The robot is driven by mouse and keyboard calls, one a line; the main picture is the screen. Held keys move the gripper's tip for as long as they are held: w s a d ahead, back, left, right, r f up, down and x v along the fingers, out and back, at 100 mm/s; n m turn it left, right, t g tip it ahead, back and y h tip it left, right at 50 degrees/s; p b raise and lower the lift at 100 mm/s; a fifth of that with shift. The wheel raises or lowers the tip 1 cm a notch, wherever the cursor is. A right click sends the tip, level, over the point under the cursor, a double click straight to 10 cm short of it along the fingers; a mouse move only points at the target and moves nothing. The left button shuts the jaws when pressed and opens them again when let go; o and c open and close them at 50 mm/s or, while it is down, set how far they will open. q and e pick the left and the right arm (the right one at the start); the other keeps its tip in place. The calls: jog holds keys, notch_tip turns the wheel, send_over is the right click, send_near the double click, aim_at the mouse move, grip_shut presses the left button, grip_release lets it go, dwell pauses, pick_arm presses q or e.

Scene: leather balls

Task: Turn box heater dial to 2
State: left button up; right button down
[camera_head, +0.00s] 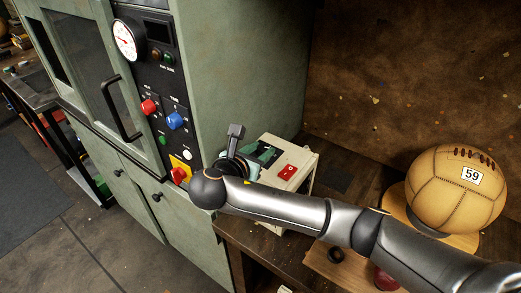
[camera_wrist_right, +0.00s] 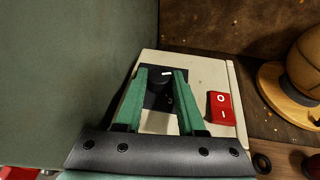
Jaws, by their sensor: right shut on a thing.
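The box heater (camera_head: 298,181) is a cream box with a red rocker switch (camera_head: 287,172), standing on the wooden bench beside the green cabinet. In the right wrist view its cream top (camera_wrist_right: 210,70) and red switch (camera_wrist_right: 221,108) show clearly. Its black dial (camera_wrist_right: 159,97) sits on a dark panel, between the green fingers of my right gripper (camera_wrist_right: 166,74). The right gripper is shut on the dial; the dial's number marks are not readable. In the head view the right gripper (camera_head: 264,153) reaches the heater's top, and my wrist hides the dial. My left gripper is not in view.
A green cabinet (camera_head: 245,70) with a control panel of knobs and a gauge (camera_head: 125,40) stands close on the left. A leather ball (camera_head: 455,190) marked 59 rests on a wooden stand at the right. Small round pieces lie on the bench near my forearm.

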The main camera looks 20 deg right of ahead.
jog(key=shift+f, duration=0.1)
jog(key=c, duration=0.5)
grip_release()
